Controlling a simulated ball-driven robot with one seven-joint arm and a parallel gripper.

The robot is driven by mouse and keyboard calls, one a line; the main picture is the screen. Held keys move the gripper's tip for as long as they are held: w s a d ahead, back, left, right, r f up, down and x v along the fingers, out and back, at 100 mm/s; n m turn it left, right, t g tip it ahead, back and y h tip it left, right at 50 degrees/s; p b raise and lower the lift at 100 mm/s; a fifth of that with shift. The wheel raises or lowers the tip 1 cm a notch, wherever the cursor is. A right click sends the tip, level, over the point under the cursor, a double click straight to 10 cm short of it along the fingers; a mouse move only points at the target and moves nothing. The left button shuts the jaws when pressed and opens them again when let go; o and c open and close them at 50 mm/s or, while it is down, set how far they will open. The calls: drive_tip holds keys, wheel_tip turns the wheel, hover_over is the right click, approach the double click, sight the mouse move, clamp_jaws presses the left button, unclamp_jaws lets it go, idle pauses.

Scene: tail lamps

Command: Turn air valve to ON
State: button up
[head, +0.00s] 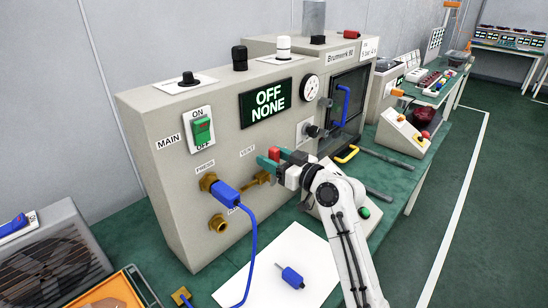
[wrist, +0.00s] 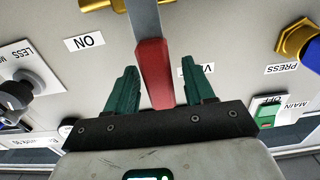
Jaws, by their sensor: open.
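The air valve lever is a grey bar with a red grip (wrist: 154,72). The red grip also shows in the head view (head: 274,154). The lever reaches from brass fittings (head: 257,179) on the beige machine's front and ends beside the partly hidden VENT label (wrist: 196,69). The ON label (wrist: 84,42) stands apart on the other side in the wrist view. My gripper (wrist: 168,71) is open, with its green fingers on either side of the red grip. Gaps show between each finger and the grip. The display (head: 266,102) reads OFF NONE.
A blue plug (head: 227,192) with a cable sits in the brass PRESS port, left of the valve. The green MAIN switch (head: 202,130) is higher up. A loose blue plug (head: 291,277) lies on white paper.

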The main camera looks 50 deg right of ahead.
clamp_jaws()
idle(0.3)
drive_tip(key=shift+d, duration=0.15)
idle(0.3)
drive_tip(key=d+f+m, duration=0.7)
drive_tip(key=f+m, duration=0.1)
drive_tip(key=m, duration=1)
drive_tip(key=shift+d+p, duration=0.25)
drive_tip(key=shift+p, duration=0.05)
idle(0.4)
unclamp_jaws()
drive_tip(key=shift+w, duration=0.1)
